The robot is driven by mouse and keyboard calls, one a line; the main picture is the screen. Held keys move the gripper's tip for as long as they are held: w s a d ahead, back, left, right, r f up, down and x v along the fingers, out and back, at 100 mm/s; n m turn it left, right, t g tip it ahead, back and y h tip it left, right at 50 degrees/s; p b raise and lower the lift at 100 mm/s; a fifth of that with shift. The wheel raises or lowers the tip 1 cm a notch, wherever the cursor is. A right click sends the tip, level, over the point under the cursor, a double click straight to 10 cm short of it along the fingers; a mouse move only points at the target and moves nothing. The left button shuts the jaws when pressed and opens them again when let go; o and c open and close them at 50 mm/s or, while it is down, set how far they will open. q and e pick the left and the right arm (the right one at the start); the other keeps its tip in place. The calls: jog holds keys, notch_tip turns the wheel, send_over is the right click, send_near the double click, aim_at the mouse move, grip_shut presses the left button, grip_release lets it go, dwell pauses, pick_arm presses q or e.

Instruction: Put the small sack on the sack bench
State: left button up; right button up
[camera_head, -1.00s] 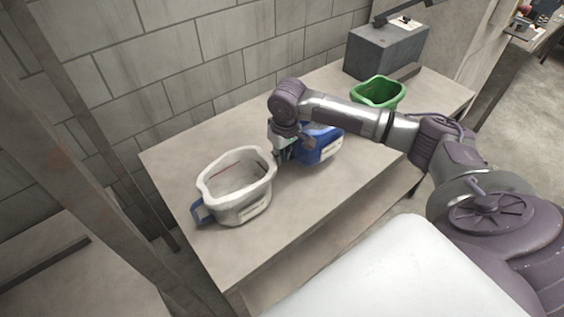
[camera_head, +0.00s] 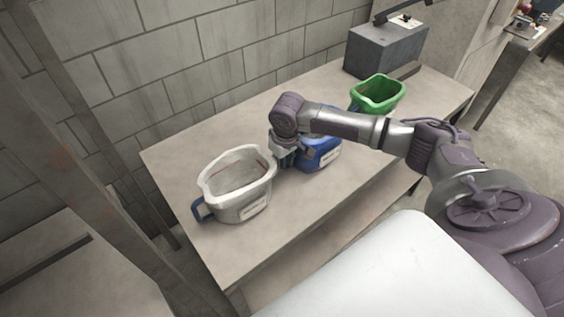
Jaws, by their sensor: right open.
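Three sack-like open containers stand on a long beige bench (camera_head: 300,218); I cannot tell which one is the small sack, or whether this is the sack bench. The pale grey-white one (camera_head: 243,207), with a blue handle and a label, is at the left front. The blue one (camera_head: 322,155), also labelled, is in the middle, partly hidden by my right arm. The green one (camera_head: 378,96) is farther back on the right. My right gripper (camera_head: 284,161) points down between the white and blue ones, close to the blue one's left side. It is open; contact is unclear. My left gripper is out of view.
A grey box (camera_head: 386,50) stands at the bench's far end, by a dark bar lying on the top. A block wall (camera_head: 210,60) runs behind the bench. Metal posts stand on the left. The bench's front part and back-left corner are clear.

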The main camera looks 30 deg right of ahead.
notch_tip(320, 180, up, 12)
jog(key=s, duration=0.1)
jog(key=shift+s+b, duration=0.25)
jog(key=shift+b, duration=0.05)
jog(key=shift+s, duration=0.1)
dwell(0.6)
